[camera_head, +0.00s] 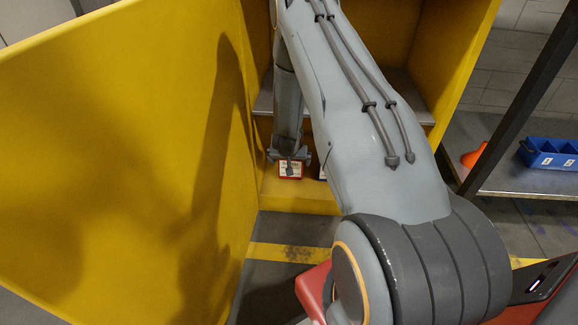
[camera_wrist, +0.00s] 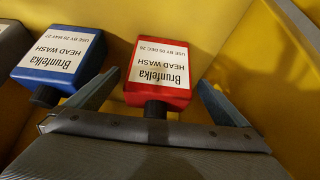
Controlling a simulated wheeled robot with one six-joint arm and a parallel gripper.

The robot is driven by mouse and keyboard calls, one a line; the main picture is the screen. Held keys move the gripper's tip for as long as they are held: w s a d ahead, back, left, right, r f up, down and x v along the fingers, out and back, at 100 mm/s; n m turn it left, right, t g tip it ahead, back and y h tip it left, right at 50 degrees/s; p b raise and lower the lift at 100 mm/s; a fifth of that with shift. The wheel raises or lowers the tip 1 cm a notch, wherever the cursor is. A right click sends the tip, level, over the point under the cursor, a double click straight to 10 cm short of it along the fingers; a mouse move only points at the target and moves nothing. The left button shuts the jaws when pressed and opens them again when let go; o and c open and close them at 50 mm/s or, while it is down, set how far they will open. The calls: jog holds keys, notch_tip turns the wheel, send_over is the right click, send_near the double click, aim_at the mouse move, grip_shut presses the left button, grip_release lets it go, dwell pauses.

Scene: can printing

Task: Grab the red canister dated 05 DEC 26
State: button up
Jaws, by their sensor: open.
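The red canister (camera_wrist: 181,93) is near the middle of the wrist view. Its white label appears upside down and reads Brunfelka, HEAD WASH, USE BY 05 DEC 26. Its black cap points toward my gripper's palm. My gripper (camera_wrist: 160,79) is open, with one finger to the left and one to the right of the red canister and gaps visible on both sides. In the head view, my gripper (camera_head: 289,155) is over the red canister (camera_head: 281,175), hiding part of it.
A dark edge of another item (camera_wrist: 10,42) is at far left. Yellow walls (camera_head: 110,150) enclose the space. A blue bin (camera_head: 548,160) sits on the right shelf.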

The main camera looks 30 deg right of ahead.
jog(key=shift+w+d+f, duration=0.15)
jog(key=shift+d+f, duration=0.2)
jog(key=shift+f, duration=0.2)
jog(key=b+x, duration=0.3)
jog(key=x, duration=0.1)
jog(key=shift+w+a+f, duration=0.1)
jog(key=shift+f, duration=0.2)
jog(key=shift+r, duration=0.15)
jog(key=c, duration=1.6)
